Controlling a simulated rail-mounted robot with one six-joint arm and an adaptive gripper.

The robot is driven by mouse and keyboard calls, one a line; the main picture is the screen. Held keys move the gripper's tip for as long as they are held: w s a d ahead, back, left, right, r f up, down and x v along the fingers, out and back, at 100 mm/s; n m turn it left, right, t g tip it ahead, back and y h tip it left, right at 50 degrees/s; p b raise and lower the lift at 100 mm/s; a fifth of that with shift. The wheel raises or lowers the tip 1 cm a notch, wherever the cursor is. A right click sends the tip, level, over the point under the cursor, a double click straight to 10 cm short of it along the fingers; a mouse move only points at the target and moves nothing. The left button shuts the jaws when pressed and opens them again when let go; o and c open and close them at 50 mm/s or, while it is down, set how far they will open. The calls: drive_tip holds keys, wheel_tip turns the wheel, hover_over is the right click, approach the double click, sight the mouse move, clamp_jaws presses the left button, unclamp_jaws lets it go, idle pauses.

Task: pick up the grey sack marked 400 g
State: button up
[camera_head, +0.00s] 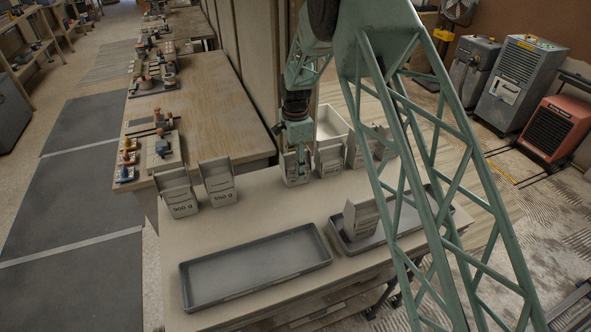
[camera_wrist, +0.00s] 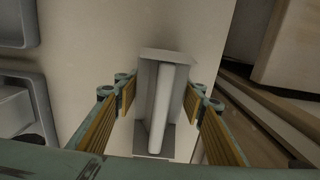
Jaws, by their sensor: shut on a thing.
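My gripper (camera_head: 297,158) is at the back edge of the pale table, in the row of grey sacks. In the wrist view its yellow-padded fingers (camera_wrist: 160,98) stand on both sides of a grey sack (camera_wrist: 152,70) and are shut on it. The sack appears upright. Its mark is hidden, so I cannot tell whether it reads 400 g.
Left stand grey sacks marked 900 g (camera_head: 180,202) and apparently 550 g (camera_head: 219,189). Another sack (camera_head: 329,160) is close right of my gripper. The left tray (camera_head: 255,268) is empty; the right tray (camera_head: 343,242) holds a sack (camera_head: 359,220). A white bin (camera_head: 331,120) stands behind.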

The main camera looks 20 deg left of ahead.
drive_tip(key=shift+r, duration=0.1)
drive_tip(key=shift+r, duration=1.75)
drive_tip(key=s+d+r+p, duration=0.1)
drive_tip(key=s+d, duration=0.7)
drive_tip(key=s, duration=0.5)
drive_tip(key=shift+s+d+r, duration=0.15)
drive_tip(key=shift+s+r, duration=0.05)
drive_tip(key=shift+s, duration=0.05)
